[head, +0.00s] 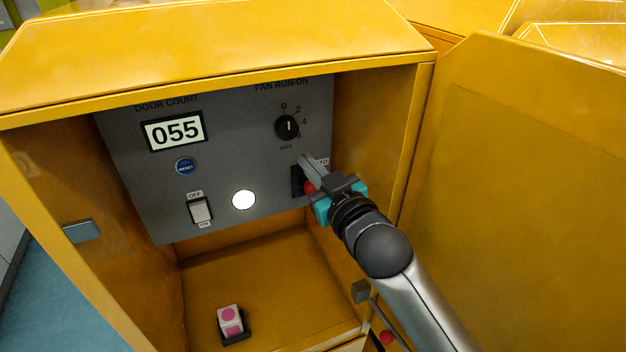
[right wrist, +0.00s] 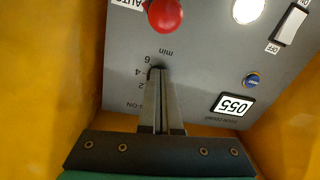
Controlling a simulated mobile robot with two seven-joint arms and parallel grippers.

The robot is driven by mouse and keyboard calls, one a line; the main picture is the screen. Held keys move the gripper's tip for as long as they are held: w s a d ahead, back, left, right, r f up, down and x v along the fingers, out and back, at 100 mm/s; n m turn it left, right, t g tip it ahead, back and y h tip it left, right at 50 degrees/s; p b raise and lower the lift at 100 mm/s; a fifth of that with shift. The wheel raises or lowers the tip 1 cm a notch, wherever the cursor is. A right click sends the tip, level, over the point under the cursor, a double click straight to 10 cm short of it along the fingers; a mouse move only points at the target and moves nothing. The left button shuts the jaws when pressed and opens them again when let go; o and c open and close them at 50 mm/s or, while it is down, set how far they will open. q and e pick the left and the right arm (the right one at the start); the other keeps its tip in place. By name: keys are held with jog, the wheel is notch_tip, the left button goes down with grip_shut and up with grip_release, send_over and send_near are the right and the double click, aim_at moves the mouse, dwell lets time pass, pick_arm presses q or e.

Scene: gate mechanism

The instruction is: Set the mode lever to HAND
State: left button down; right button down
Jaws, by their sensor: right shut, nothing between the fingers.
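The mode lever shows as a red ball knob (head: 309,187) in front of a black slot (head: 297,181) at the lower right of the grey panel. My gripper partly covers it in the head view. The knob also shows at the top of the right wrist view (right wrist: 165,14), next to a partly cut "AUTO" label (right wrist: 126,4). No HAND label shows. My right gripper (head: 304,160) is shut and empty, its fingertips above the knob and below the fan dial. In the right wrist view its fingers (right wrist: 158,74) overlap the dial; contact cannot be told. My left gripper is not in view.
The panel (head: 230,165) sits inside a yellow cabinet with side walls and an open door (head: 540,190) at right. It carries a fan dial (head: 286,127), a blue reset button (head: 185,166), a lit white lamp (head: 244,200) and a rocker switch (head: 200,210). A pink-marked block (head: 230,318) is on the cabinet floor.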

aim_at(308, 186)
jog(key=shift+w+a+r, duration=0.1)
jog(key=shift+w+a, duration=0.2)
jog(key=shift+w, duration=0.35)
jog(key=f, duration=0.2)
jog(key=shift+s+d+f, duration=0.3)
jog(key=shift+d+f, duration=0.1)
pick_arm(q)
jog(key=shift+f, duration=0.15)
pick_arm(e)
jog(key=shift+s+d+f, duration=0.2)
jog(key=shift+f, duration=0.4)
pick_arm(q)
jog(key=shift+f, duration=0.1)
